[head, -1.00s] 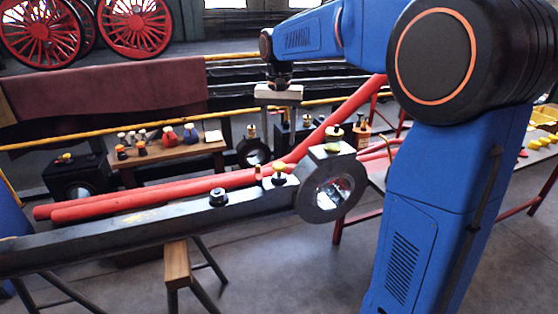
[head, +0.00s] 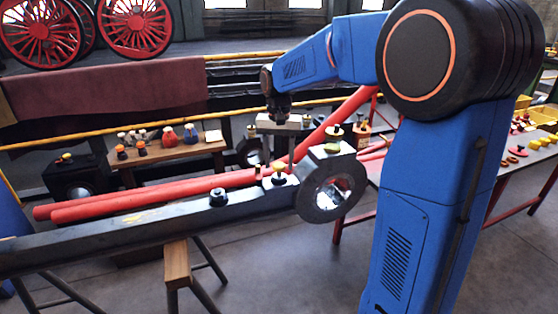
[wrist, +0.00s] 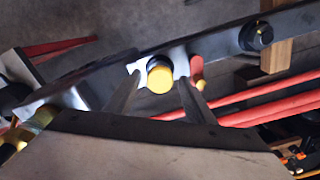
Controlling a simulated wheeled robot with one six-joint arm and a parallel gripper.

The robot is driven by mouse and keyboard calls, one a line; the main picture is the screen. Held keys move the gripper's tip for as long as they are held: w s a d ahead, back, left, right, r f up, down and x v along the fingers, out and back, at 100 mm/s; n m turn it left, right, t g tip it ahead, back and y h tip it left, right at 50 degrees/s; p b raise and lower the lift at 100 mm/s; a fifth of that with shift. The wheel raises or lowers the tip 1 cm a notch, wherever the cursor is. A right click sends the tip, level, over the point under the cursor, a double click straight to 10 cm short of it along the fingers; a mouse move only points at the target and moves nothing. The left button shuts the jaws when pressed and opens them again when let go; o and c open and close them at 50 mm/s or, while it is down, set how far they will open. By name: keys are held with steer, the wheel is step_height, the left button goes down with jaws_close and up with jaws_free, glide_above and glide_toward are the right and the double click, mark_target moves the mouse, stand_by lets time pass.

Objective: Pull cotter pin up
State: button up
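A yellow-topped pin (head: 279,172), which I take for the cotter pin, stands upright on the dark steel rod (head: 120,232) just left of its round eye end (head: 333,188). In the wrist view its round yellow head (wrist: 160,78) shows from above, with a dark collar below. My gripper (head: 278,165) is open and points down above the rod. In the wrist view the fingers of my gripper (wrist: 158,84) lie on either side of the yellow head, with gaps. Whether the fingertips reach below the head is unclear.
A small reddish-brown peg (head: 258,172) stands left of the pin, close to one finger. A dark nut (head: 218,197) sits farther left on the rod. A yellow-topped cup (head: 334,134) stands on the eye end. Red rods (head: 150,199) lie behind.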

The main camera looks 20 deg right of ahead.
jaws_close()
steer(key=shift+r, duration=2.8)
steer(key=shift+o, duration=1.3)
jaws_free()
step_height(320, 180, up, 17)
steer(key=shift+r, duration=0.2)
